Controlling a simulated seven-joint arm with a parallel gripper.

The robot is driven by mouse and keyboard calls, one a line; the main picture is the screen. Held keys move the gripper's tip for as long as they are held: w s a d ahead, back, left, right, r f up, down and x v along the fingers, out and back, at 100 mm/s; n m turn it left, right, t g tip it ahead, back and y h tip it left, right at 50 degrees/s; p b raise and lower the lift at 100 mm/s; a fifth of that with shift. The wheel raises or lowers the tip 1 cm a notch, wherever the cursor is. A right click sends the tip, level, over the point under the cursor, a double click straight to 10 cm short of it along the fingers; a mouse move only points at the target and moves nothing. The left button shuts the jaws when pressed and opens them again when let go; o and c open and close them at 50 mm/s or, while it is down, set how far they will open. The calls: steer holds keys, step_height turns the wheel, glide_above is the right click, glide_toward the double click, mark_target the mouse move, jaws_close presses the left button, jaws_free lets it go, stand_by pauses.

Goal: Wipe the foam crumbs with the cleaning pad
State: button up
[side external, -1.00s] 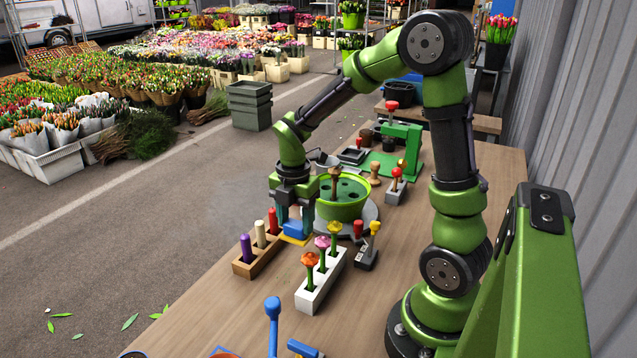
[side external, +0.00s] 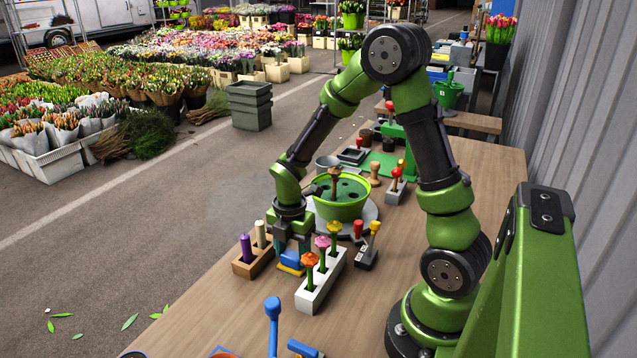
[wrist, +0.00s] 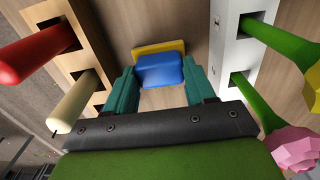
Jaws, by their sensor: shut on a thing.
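The cleaning pad has a blue grip block (wrist: 160,71) on a yellow base (wrist: 158,47). My gripper (side external: 292,253) is shut on the blue block, with one teal finger on each side in the wrist view. In the side external view the blue block (side external: 291,258) shows low over the table, between a wooden holder and a white holder. I cannot tell whether the yellow base touches the table.
The wooden holder (side external: 244,268) with coloured pegs stands close on the left. The white holder (side external: 313,295) with several flowers stands close on the right. A green pot (side external: 341,207) is behind. Bare tabletop (side external: 200,318) lies in front, with a blue-handled tool (side external: 273,325) near the front edge.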

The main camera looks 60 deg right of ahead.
steer(key=shift+a, duration=4)
steer(key=shift+d, duration=4.7)
steer(key=shift+d+r, duration=0.15)
steer(key=shift+r, duration=0.5)
steer(key=shift+d+r, duration=0.15)
steer(key=shift+r, duration=3.3)
